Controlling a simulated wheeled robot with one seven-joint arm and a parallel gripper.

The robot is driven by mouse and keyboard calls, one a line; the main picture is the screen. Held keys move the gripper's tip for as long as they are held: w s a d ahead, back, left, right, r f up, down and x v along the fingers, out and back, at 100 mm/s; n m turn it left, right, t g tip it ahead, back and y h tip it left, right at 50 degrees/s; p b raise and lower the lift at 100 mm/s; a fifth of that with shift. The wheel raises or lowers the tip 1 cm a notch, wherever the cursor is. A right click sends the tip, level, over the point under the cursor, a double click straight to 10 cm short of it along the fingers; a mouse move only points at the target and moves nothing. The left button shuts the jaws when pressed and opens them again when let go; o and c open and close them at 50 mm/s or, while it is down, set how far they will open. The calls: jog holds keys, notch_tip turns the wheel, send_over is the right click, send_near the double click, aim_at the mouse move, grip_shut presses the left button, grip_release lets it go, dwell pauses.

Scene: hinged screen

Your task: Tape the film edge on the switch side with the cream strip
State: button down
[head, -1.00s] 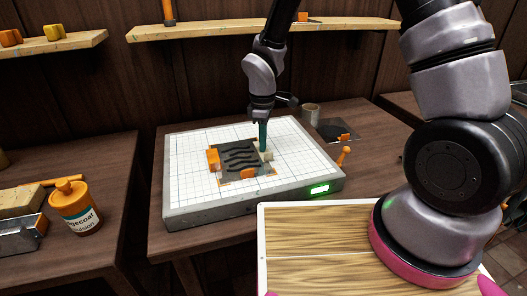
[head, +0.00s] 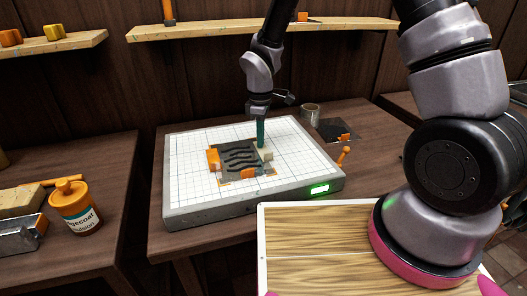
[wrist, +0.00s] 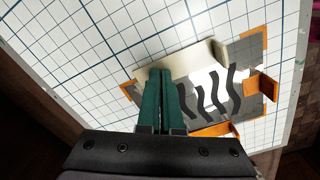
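The dark film with wavy bands (head: 240,157) lies on the gridded light box (head: 190,185); it also shows in the wrist view (wrist: 207,92). The switch (head: 320,189) glows green at the box's front right. My gripper (head: 261,146) is at the film's right edge in the head view, fingers down. In the wrist view its green fingers (wrist: 161,72) are nearly together, with the cream strip (wrist: 200,59) at their tips, showing on both sides. The cream strip (head: 266,154) sits along that film edge; whether it lies flat on it is unclear. The fingers hide part of it.
Orange pieces (head: 213,160) sit around the film. An orange-handled tool (head: 344,155) lies at the box's right. A grey cup (head: 311,114) and a dark sheet (head: 336,130) are behind it. An orange-capped bottle (head: 75,205) stands on the left table.

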jog(key=shift+w+a, duration=0.25)
jog(key=shift+w, duration=0.7)
jog(key=shift+r, duration=3.5)
